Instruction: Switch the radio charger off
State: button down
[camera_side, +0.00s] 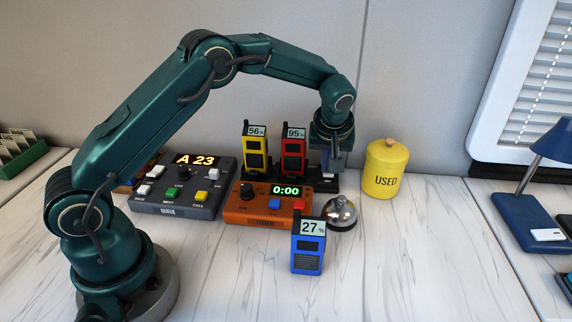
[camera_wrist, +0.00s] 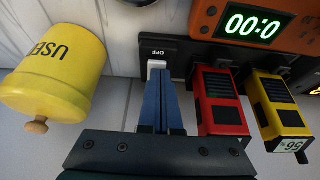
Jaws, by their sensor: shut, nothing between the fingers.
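The radio charger (camera_side: 322,184) is a black base behind the orange timer; its bare end also shows in the wrist view (camera_wrist: 183,52). A yellow radio (camera_side: 255,153) reading 56% and a red radio (camera_side: 293,155) reading 95% stand in it. At its right end is a white switch (camera_wrist: 155,66) beside an "OFF" label. My gripper (camera_side: 328,174) is shut and empty, pointing down over that end. In the wrist view its blue fingertips (camera_wrist: 160,82) are right at the switch and partly cover it. I cannot tell whether they touch it or how the switch is set.
A yellow "USED" jar (camera_side: 386,170) stands just right of the charger. In front are the orange timer (camera_side: 245,212) reading 0:00, a silver bell (camera_side: 340,213) and a blue radio (camera_side: 308,255) reading 27%. A grey call panel (camera_side: 172,211) is at left.

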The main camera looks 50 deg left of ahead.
jog(key=shift+a, duration=0.1)
jog(key=shift+w+a+r, duration=0.3)
jog(key=shift+w+a, duration=0.15)
jog(key=shift+w, duration=0.05)
jog(key=shift+r, duration=0.15)
jog(key=r, duration=0.3)
jog(key=shift+w+a+r, duration=0.15)
jog(key=shift+w+r, duration=0.05)
jog(key=shift+r, duration=0.1)
jog(key=s+d+r, duration=0.4)
jog(key=r, duration=0.3)
jog(key=shift+s+d+r, duration=0.35)
jog(key=shift+s, duration=0.05)
